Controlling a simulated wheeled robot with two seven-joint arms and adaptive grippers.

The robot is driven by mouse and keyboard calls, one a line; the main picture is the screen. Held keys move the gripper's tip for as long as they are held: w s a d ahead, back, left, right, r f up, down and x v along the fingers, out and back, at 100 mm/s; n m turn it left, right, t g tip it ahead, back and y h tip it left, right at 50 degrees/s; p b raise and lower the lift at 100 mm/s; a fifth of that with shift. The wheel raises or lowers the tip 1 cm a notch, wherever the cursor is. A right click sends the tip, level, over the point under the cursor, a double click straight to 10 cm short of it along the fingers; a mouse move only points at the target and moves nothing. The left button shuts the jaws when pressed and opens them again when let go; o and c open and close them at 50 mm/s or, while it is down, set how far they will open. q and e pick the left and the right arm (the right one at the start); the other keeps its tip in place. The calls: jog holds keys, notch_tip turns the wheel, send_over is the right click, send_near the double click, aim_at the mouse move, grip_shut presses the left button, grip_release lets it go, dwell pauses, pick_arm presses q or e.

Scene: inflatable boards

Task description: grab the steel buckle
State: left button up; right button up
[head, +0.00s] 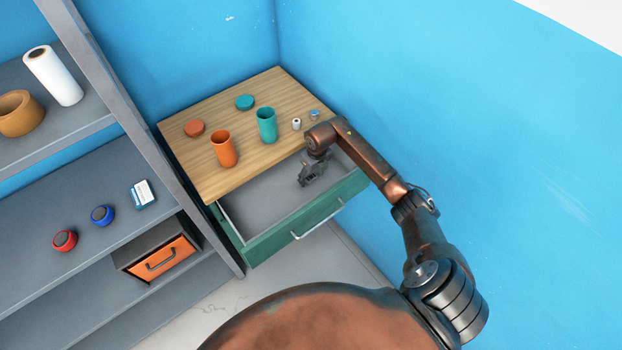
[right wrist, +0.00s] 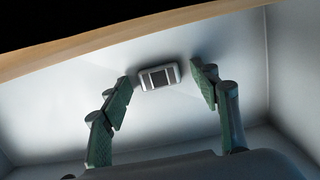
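The steel buckle (right wrist: 160,76), a small grey rounded rectangle with a barred middle, lies on the floor of the open drawer (head: 255,208) in the right wrist view. My right gripper (right wrist: 160,85) is open, with its green-padded fingers to the left and right of the buckle and a gap on each side. In the head view my right gripper (head: 306,182) reaches down into the drawer, and I cannot make out the buckle there. My left gripper is not in view.
The wooden top (head: 195,165) overhangs the drawer's back. It bears an orange cup (head: 223,149), a teal cup (head: 267,126), two lids and small items. A grey shelf (head: 110,175) stands left. A blue wall (head: 450,100) is close on the right.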

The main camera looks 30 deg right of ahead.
jog(key=c, duration=1.1)
